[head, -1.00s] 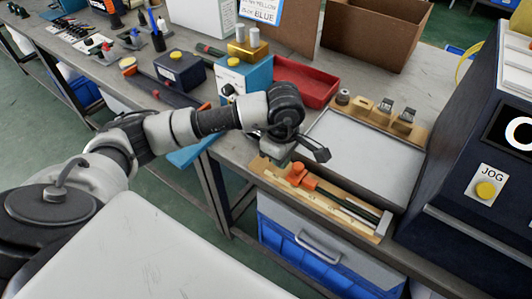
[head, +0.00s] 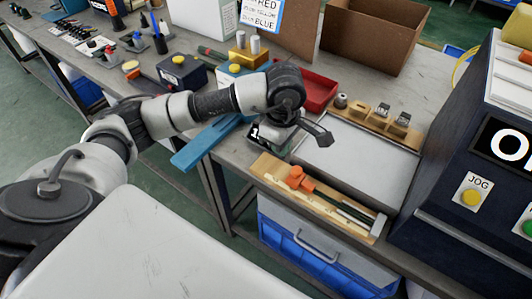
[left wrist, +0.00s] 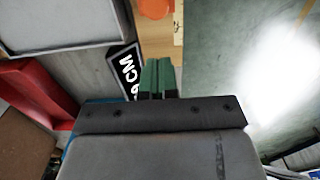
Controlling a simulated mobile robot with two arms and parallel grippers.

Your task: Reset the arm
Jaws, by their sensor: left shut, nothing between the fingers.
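My left arm reaches in from the left in the head view. Its gripper (head: 278,147) hangs over the bench's front edge, just left of the wooden tray (head: 262,168). In the left wrist view its green fingertips (left wrist: 157,75) are together with nothing between them. A black plate with white lettering (left wrist: 125,68) lies close beside the fingertips; part of it also shows below the gripper in the head view. My right gripper is in neither view.
The wooden tray holds an orange-handled tool (head: 298,178). A grey flat panel (head: 355,150), red bin (head: 318,92) and dark machine with a JOG button (head: 472,196) stand to the right. A blue bar (head: 205,143) juts past the bench edge below my arm.

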